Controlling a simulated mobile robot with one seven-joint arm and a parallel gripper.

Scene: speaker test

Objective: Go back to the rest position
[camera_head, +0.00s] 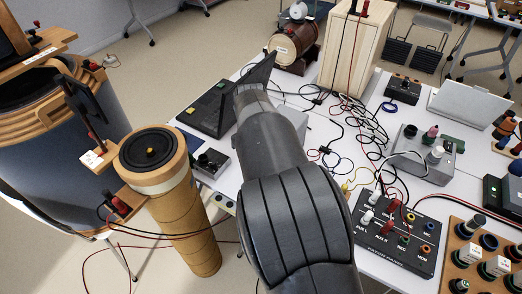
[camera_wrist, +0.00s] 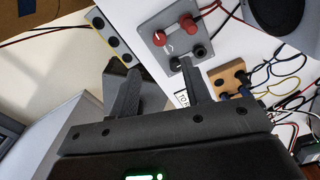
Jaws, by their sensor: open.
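My arm reaches up the middle of the head view, above the white table (camera_head: 385,110). My gripper (camera_head: 262,72) is at its far end, seen there only as a dark wedge. In the wrist view my gripper (camera_wrist: 158,72) has its two dark fingers apart, with nothing held between them. A grey box with red knobs (camera_wrist: 178,42) lies beyond the fingertips. The arm hides part of the table and the things behind it.
A patch panel (camera_head: 395,235) with red and white plugs lies right of my arm. Loose cables (camera_head: 365,130) cross the table. A tall cardboard-like cylinder (camera_head: 185,215) and a large dark drum (camera_head: 60,140) stand left. A wooden box (camera_head: 352,50) and brown barrel (camera_head: 293,48) stand behind.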

